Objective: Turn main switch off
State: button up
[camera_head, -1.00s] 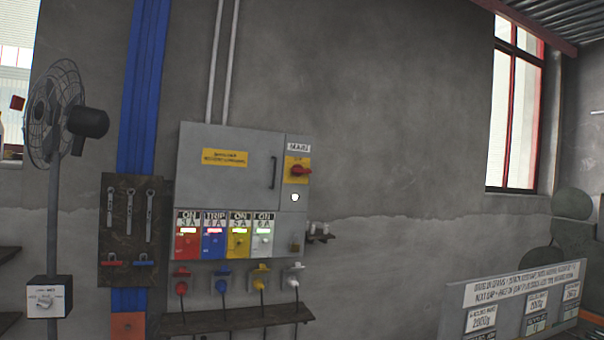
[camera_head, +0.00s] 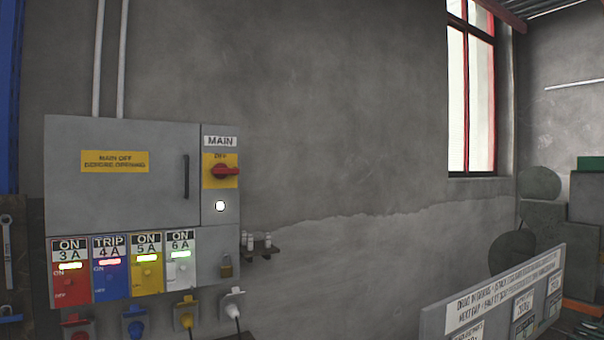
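The main switch (camera_head: 224,171) is a red rotary handle on a yellow plate, under a label reading MAIN. Its handle lies about level, pointing right. It sits at the upper right of a grey wall cabinet (camera_head: 120,200). A white round lamp (camera_head: 220,206) is just below it. The cabinet door has a dark handle and a yellow sign reading MAIN OFF BEFORE OPENING. Below the door are red, blue, yellow and white breakers; the blue one (camera_head: 111,275) reads TRIP, the others read ON. My gripper is not in view.
A sign board (camera_head: 490,305) stands at lower right. The wall between is clear.

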aim_at(220, 171)
jog(key=z, duration=0.4)
jog(key=i, duration=1.65)
jog(key=u, duration=0.25)
jog(key=i, duration=1.25)
jog(key=u, duration=0.55)
